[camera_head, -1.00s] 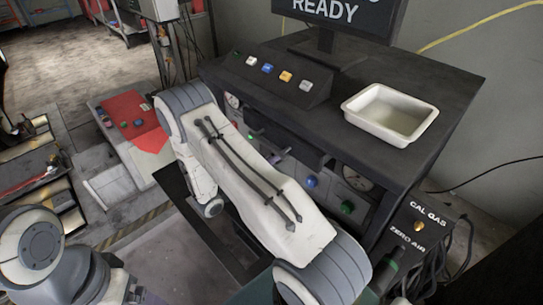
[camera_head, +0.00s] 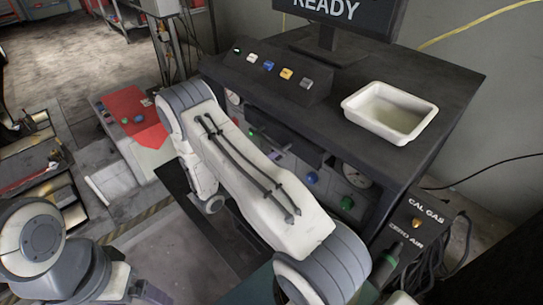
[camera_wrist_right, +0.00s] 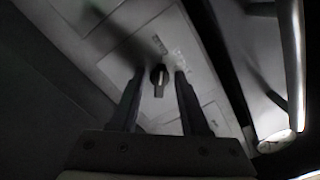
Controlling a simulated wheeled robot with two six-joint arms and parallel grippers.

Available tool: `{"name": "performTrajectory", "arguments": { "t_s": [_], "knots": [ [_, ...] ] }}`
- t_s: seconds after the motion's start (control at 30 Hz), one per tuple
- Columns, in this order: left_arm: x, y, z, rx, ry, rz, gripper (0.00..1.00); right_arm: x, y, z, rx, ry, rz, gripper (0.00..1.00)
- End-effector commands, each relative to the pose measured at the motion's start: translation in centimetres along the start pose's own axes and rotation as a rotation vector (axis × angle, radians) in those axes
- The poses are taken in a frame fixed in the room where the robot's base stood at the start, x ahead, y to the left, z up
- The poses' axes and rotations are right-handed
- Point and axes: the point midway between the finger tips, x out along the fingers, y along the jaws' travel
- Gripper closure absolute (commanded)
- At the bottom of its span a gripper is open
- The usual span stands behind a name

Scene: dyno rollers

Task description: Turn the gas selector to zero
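A small dark knob (camera_wrist_right: 158,79) with a paler lower end pointing down the picture is in the right wrist view. It sits on a grey panel (camera_wrist_right: 120,62) with small unreadable print beside it. I take it for the gas selector. My right gripper (camera_wrist_right: 156,76) is open, with one finger on each side of the knob and gaps visible; I cannot tell whether a finger touches it. In the head view my right arm hides this gripper and the knob.
The black bench carries a white tray (camera_head: 390,111), a button box (camera_head: 268,72) and a monitor (camera_head: 336,22) reading READY. Its front has a blue knob (camera_head: 312,179), a green knob (camera_head: 347,202) and a gauge (camera_head: 357,176). A box labelled CAL GAS and ZERO AIR (camera_head: 408,216) stands at right.

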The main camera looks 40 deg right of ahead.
Motion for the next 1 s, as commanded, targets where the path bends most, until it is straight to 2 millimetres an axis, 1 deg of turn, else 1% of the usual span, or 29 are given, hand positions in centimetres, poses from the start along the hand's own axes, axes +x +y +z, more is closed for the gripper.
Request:
{"name": "performTrajectory", "arguments": {
  "t_s": [0.27, 0.37, 0.47, 0.7, 0.8, 0.9, 1.0],
  "knots": [
    [0.1, 0.0, 0.0, 0.000, 0.000, 0.000, 0.14, -0.1, 0.0, 0.0, 0.001, 0.001, 0.000, 0.55],
    [0.3, 0.0, 0.0, 0.000, 0.000, 0.000, 0.14, -0.9, 0.1, 0.0, 0.001, -0.002, 0.002, 0.55],
    [0.8, -0.1, 0.0, 0.000, 0.000, 0.000, 0.14, -2.5, 0.2, -0.1, 0.002, -0.003, 0.003, 0.55],
    [2.0, -0.1, 0.1, 0.000, 0.000, 0.000, 0.14, -7.3, 0.3, 0.0, 0.003, -0.004, 0.004, 0.55],
    [2.3, -0.2, 0.1, 0.000, 0.000, 0.000, 0.14, -8.8, 0.2, 0.0, 0.003, -0.003, 0.002, 0.55],
    [2.5, -0.2, 0.1, 0.000, 0.000, 0.000, 0.14, -9.9, 0.1, 0.0, 0.001, -0.002, 0.001, 0.55],
    [2.5, -0.2, 0.1, 0.000, 0.000, 0.000, 0.14, -10.4, 0.1, 0.0, 0.000, -0.001, 0.001, 0.55]
  ]
}}
